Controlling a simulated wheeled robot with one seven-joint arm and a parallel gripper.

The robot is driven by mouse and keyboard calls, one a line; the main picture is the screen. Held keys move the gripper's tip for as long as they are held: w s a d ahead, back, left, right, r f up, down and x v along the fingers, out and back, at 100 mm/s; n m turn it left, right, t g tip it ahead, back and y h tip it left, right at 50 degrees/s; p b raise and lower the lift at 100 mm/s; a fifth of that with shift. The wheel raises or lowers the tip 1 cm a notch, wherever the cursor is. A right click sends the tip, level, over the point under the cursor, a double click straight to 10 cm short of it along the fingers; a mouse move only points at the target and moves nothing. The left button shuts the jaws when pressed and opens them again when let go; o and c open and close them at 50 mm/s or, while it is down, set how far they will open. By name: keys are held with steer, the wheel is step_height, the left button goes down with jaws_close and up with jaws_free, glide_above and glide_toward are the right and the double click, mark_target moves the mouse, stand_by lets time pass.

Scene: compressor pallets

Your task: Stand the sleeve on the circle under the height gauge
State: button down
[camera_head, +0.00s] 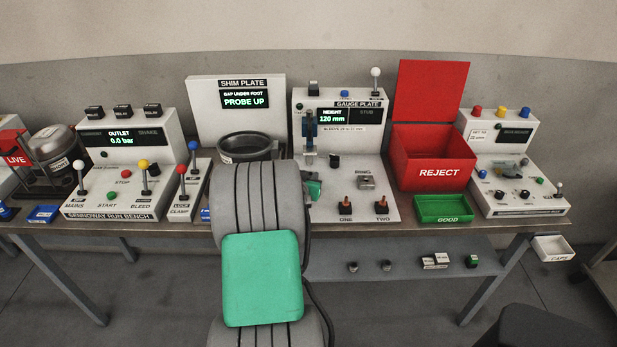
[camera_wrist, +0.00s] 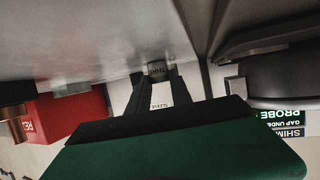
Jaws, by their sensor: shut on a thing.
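My gripper (camera_wrist: 157,88) shows in the wrist view with its two dark fingers closed around a small piece. I take this piece to be the sleeve (camera_wrist: 161,97); it has a white face with upside-down lettering. A dark part lettered "THRE" shows just beyond the fingertips, and I cannot tell whether it belongs to the sleeve. In the head view my arm hides the fingers and the sleeve. The height gauge (camera_head: 309,131) is a blue and grey upright on the white gauge plate (camera_head: 385,165), whose display reads 120 mm. I cannot make out the circle under it.
The plate carries a ring block (camera_head: 366,182) and two orange-based pegs marked ONE (camera_head: 345,206) and TWO (camera_head: 382,206). A red reject bin (camera_head: 432,158) and green good tray (camera_head: 443,208) stand to the right. A dark round bowl (camera_head: 248,147) is at the left.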

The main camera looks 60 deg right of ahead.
steer(key=c, duration=1.1)
jaws_free()
steer(key=shift+c, duration=0.2)
